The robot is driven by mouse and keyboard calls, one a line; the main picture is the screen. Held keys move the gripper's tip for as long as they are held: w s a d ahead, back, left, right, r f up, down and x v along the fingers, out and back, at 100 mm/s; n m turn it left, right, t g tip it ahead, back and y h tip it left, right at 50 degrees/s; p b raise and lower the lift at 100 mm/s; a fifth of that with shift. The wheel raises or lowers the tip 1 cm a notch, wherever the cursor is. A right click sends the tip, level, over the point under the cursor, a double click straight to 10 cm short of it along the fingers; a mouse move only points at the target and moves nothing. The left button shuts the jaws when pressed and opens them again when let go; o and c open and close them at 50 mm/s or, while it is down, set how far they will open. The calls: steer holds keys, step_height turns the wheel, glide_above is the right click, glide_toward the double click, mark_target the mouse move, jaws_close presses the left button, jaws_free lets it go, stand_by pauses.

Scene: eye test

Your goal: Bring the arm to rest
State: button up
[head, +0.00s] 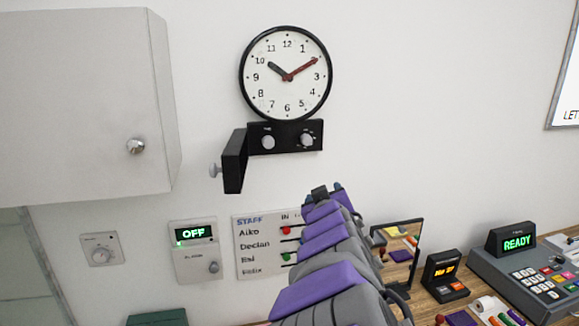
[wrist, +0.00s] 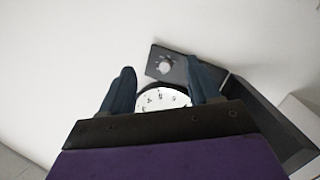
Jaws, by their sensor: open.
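My arm reaches up from the bottom of the head view, in purple and grey. My gripper (head: 328,192) is at its far end, below the clock's black control box (head: 285,138). In the wrist view the two dark blue fingers of my gripper (wrist: 163,80) stand apart with nothing held between them. The wall clock (head: 286,74) shows about ten past ten in the head view. Part of its face (wrist: 162,98) shows between the fingers in the wrist view, along with the box (wrist: 163,50) and one knob.
The control box's black flap (head: 235,160) stands open at its left. A white cabinet (head: 85,100) is at upper left. An alarm panel (head: 196,258) reads OFF beside a staff board (head: 262,262), partly hidden by my arm. A card terminal (head: 445,277) and till (head: 530,280) stand at right.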

steer(key=s+d+f+m+g+h+b, duration=0.1)
steer(key=s+d+f+m+g+b, duration=0.2)
steer(key=s+d+f, duration=0.4)
steer(key=s+d+f+m+g+h, duration=0.1)
steer(key=s+d+f+m+g, duration=0.1)
steer(key=s+d+f+g, duration=0.55)
steer(key=s+a+f+g+y+b, duration=0.1)
steer(key=s+f, duration=0.4)
steer(key=s, duration=0.5)
steer(key=s+a+f+g, duration=0.3)
steer(key=s+f+g, duration=0.1)
steer(key=s, duration=0.6)
steer(key=s+a+f+g+y+b, duration=0.1)
steer(key=s+a+f+g, duration=0.1)
steer(key=s+f, duration=0.4)
steer(key=s, duration=0.5)
steer(key=shift+a+y+b, duration=0.3)
steer(key=shift+a+g, duration=0.2)
steer(key=shift+g, duration=0.05)
steer(key=shift+d, duration=0.15)
steer(key=shift+c, duration=0.2)
